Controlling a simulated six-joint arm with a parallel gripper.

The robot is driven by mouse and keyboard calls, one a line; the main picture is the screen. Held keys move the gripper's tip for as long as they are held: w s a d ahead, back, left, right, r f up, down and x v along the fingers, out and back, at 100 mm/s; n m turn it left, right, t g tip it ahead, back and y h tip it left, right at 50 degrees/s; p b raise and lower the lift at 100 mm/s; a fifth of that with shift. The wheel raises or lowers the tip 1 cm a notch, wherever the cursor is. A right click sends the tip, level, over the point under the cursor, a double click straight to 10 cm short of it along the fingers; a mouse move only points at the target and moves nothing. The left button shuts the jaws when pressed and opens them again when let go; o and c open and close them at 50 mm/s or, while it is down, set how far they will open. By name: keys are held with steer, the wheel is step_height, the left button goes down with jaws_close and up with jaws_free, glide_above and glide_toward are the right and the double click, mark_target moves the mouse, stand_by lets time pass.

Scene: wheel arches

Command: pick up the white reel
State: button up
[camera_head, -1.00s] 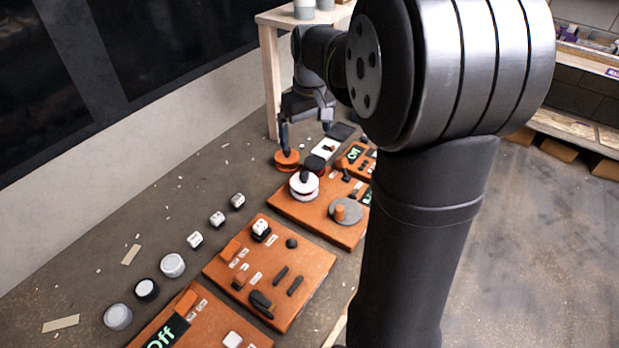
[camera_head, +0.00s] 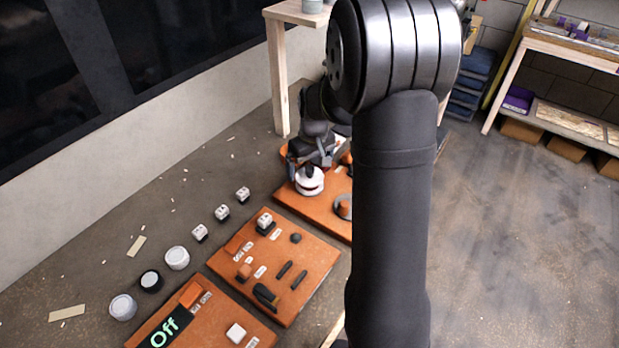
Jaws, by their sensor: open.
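The white reel (camera_head: 309,185) sits on the far orange board (camera_head: 318,212), with a dark knob or post at its centre. My gripper (camera_head: 307,168) is open, right at the top of the white reel, with its fingers pointing down around the dark centre. I cannot tell whether the fingers touch the reel. My wrist and fingers hide the reel's far side and part of the board behind it.
A grey disc (camera_head: 343,206) with an orange post is to the right on the same board, partly behind my arm. A nearer orange board (camera_head: 288,262) carries dark bars and blocks. White dice (camera_head: 222,212) and round pots (camera_head: 177,258) line the floor at left.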

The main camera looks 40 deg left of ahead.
step_height(320, 180, down, 2)
steer(key=shift+a+f, duration=0.1)
steer(key=c, duration=1.1)
steer(key=shift+c, duration=0.2)
steer(key=shift+r, duration=0.2)
